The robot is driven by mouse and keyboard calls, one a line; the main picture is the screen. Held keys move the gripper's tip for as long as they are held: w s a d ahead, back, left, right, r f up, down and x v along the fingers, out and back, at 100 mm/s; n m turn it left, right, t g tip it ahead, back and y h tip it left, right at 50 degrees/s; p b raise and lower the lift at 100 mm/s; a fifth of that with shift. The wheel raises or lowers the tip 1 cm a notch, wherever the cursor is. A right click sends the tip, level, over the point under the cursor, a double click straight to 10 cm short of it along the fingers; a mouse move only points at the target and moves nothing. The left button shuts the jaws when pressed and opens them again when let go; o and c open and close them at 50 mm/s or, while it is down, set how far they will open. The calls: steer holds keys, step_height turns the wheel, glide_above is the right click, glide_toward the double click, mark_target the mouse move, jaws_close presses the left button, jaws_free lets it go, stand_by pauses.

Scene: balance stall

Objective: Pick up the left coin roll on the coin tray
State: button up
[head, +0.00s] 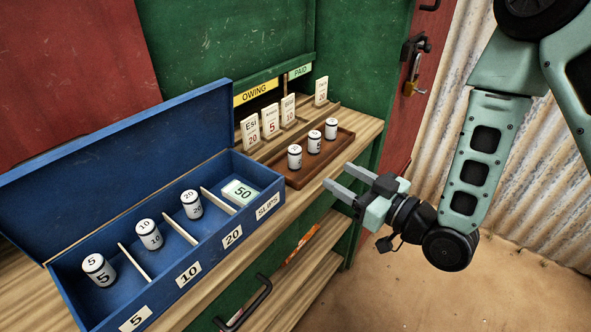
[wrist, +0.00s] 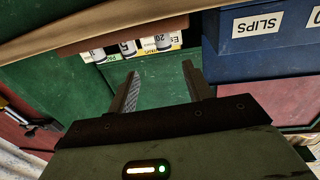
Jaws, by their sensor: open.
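The brown coin tray (head: 272,168) lies on the wooden counter and holds three white coin rolls with dark bands, upright in a slanting row. The left coin roll (head: 295,157) stands nearest the blue box; the middle roll (head: 314,141) and right roll (head: 331,128) stand behind it to the right. My gripper (head: 338,177) is open and empty, in front of the tray's near side and apart from the rolls. In the wrist view, which is upside down, the left roll (wrist: 163,42) shows beyond the open fingers (wrist: 160,72), partly cut by the tray.
Several number cards (head: 270,121) stand behind the tray. A red door with a padlock (head: 411,86) is at the right. Space before the counter is clear.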

mark_target(300, 155)
steer(key=x, duration=0.7)
steer(key=shift+a, duration=0.2)
steer(key=p+x, duration=0.1)
steer(key=x, duration=0.4)
steer(key=shift+s+a, duration=0.1)
steer(key=shift+a, duration=0.15)
steer(key=shift+w+a, duration=0.3)
steer(key=shift+w, duration=0.05)
jaws_close()
